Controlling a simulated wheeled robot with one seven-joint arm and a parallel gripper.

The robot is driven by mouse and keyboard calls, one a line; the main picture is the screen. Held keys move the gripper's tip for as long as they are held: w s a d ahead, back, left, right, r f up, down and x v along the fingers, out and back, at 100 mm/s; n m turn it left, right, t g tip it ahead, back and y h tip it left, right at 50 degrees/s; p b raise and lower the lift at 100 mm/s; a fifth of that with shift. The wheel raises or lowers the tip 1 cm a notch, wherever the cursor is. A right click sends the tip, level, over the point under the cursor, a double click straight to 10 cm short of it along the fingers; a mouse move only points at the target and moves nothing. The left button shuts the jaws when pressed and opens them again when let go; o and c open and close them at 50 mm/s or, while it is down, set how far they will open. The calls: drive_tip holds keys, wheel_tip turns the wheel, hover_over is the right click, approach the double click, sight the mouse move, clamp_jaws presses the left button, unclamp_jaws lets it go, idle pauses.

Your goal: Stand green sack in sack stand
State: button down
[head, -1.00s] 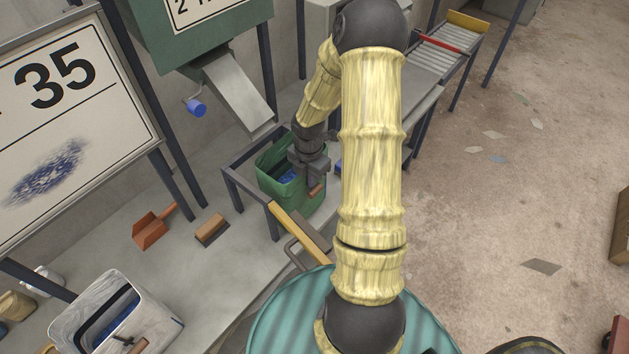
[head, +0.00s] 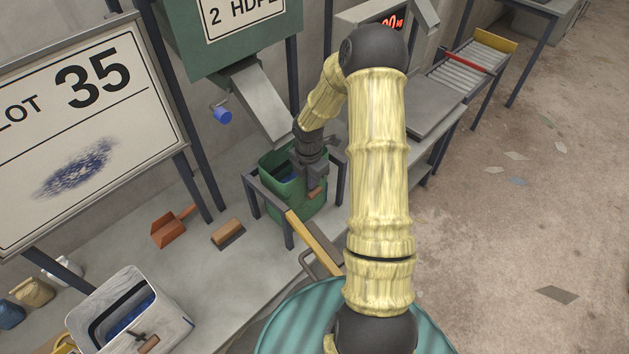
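The green sack (head: 306,207) is in the middle of the head view, upright with an open top and blue material inside. It is among the dark legs of the sack stand (head: 265,198), under the grey chute. I cannot tell whether its bottom rests on anything. My gripper (head: 316,187) points down at the sack's near right rim, by a brown grip piece. It appears shut on the sack there. The fingertips are partly hidden.
The chute (head: 262,100) hangs just above the sack. A yellow bar (head: 314,243) and a teal drum (head: 300,318) are in front. A brush (head: 228,233), an orange scoop (head: 172,228) and a white sack (head: 165,305) are at left. A scale platform (head: 430,105) is at right.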

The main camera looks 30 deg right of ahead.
drive_tip(key=shift+f, duration=0.55)
drive_tip(key=c, duration=1.6)
unclamp_jaws()
drive_tip(key=shift+o, duration=0.2)
drive_tip(key=shift+s, duration=0.1)
wheel_tip(320, 180, up, 17)
drive_tip(key=shift+r, duration=0.2)
drive_tip(key=shift+p, duration=0.3)
